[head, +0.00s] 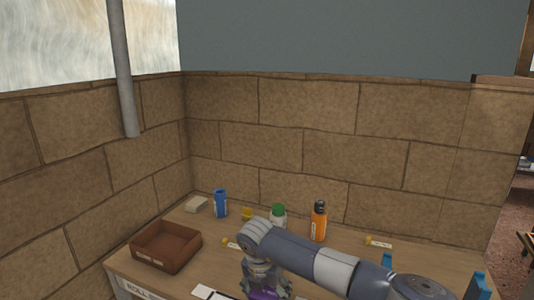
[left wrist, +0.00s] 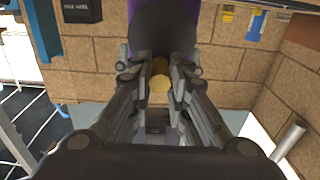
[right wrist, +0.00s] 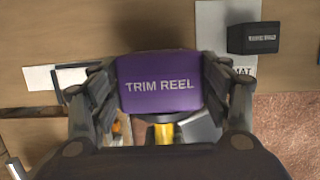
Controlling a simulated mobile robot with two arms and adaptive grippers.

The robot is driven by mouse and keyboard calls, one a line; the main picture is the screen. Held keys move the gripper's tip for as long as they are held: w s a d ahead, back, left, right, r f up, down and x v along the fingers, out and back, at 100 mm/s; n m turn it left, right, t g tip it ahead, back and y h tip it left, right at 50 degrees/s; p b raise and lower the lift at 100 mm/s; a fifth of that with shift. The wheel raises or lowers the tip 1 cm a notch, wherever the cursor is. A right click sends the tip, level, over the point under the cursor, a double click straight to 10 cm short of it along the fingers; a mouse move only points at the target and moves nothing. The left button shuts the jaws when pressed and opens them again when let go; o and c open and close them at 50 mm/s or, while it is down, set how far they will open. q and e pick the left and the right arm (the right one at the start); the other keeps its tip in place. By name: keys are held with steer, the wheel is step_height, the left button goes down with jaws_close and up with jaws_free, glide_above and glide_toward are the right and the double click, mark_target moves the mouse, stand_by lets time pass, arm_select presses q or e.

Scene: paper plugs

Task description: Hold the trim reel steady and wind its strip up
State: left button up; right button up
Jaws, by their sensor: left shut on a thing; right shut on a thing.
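The purple trim reel (right wrist: 159,84) lies between the fingers of my right gripper (right wrist: 160,90), its lettered face towards the right wrist camera. The reel also shows at the bottom edge of the head view (head: 263,295), mostly hidden under my right gripper. In the left wrist view the reel's purple side (left wrist: 185,12) is at the top, with a dark round part in front. My left gripper (left wrist: 159,88) is shut on a small yellowish knob (left wrist: 159,86). A yellow post (right wrist: 164,133) shows below the reel in the right wrist view. I cannot make out the strip clearly.
A brown tray (head: 143,258) stands at the table's left. A blue can (head: 220,203), a green-capped bottle (head: 278,215) and an orange bottle (head: 319,222) stand behind my right arm. A dark labelled block (right wrist: 253,38) sits on a grey mat (right wrist: 212,20) near the table edge.

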arm_select(q)
steer(key=o, duration=0.3)
steer(key=shift+s+d+f, duration=0.15)
steer(key=shift+s+d, duration=0.1)
steer(key=shift+d, duration=0.3)
stand_by(0.3)
steer(key=shift+s+d+f, duration=0.1)
steer(key=shift+d+f, duration=0.05)
steer(key=shift+d, duration=0.2)
steer(key=shift+s+d+f, duration=0.15)
steer(key=shift+d+f, duration=0.1)
steer(key=shift+f, duration=0.05)
steer(key=shift+c, duration=1.3)
